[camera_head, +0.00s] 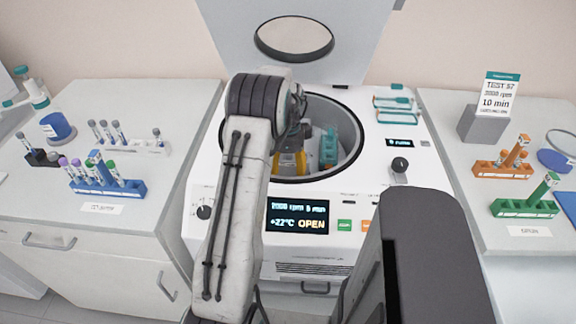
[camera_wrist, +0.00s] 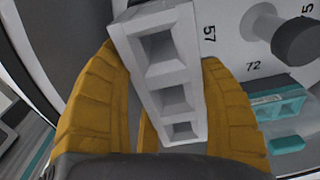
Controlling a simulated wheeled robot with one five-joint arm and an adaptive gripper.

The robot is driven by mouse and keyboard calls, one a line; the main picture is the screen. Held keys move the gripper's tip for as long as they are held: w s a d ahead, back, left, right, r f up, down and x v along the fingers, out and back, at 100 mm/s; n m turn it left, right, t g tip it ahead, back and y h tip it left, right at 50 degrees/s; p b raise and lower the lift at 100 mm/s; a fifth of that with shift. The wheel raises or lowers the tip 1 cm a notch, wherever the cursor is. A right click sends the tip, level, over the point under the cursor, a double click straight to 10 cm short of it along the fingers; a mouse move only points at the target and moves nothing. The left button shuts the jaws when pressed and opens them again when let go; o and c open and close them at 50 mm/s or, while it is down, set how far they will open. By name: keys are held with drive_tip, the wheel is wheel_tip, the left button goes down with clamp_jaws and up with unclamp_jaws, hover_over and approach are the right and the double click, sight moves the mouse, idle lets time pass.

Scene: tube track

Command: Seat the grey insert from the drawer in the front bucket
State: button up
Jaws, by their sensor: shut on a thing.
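The grey insert (camera_wrist: 172,80), a block with a row of square pockets, is between the two yellow fingers of my gripper (camera_wrist: 158,62) in the wrist view. My gripper is shut on it, with the pockets facing the camera. In the head view my gripper (camera_head: 288,163) reaches down into the open centrifuge bowl (camera_head: 352,125), and the insert is hidden there. The front bucket cannot be made out; my arm covers the front left of the bowl. Whether the insert touches a bucket cannot be told.
The numbered rotor has a central knob (camera_wrist: 297,40). The lid (camera_head: 296,38) stands open. Tube racks (camera_head: 108,185) stand on the side benches.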

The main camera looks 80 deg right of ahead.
sight(288, 175)
drive_tip(key=shift+f+b, duration=0.4)
drive_tip(key=shift+f, duration=0.25)
drive_tip(key=shift+f+b, duration=0.75)
drive_tip(key=shift+f, duration=0.3)
drive_tip(key=shift+f, duration=0.25)
idle(0.4)
